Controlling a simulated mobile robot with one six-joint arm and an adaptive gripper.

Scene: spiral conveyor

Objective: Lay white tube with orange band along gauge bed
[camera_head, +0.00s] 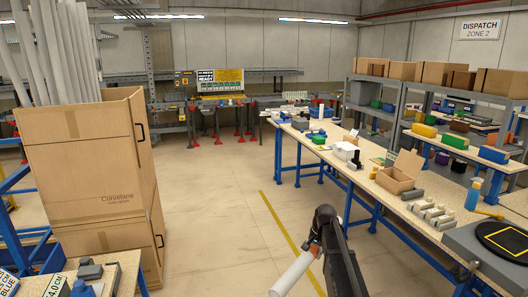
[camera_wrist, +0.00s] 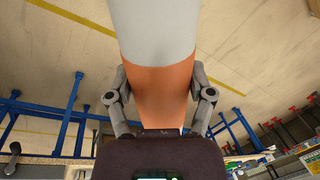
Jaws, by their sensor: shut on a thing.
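The white tube (camera_head: 290,276) with its orange band (camera_wrist: 158,88) is held in my gripper (camera_wrist: 161,90). The jaws are closed on both sides of the orange band in the wrist view, and the white length (camera_wrist: 155,30) runs up out of the picture. In the head view my gripper (camera_head: 316,247) is low in the middle, over open floor. I cannot tell for certain which thing is the gauge bed.
A tall cardboard carton (camera_head: 85,160) of long white tubes stands left. A bench (camera_head: 70,268) is at lower left. A long blue-legged workbench (camera_head: 345,170) with boxes and parts runs along the right. A station with a sign (camera_head: 220,82) stands at the back. The floor between is clear.

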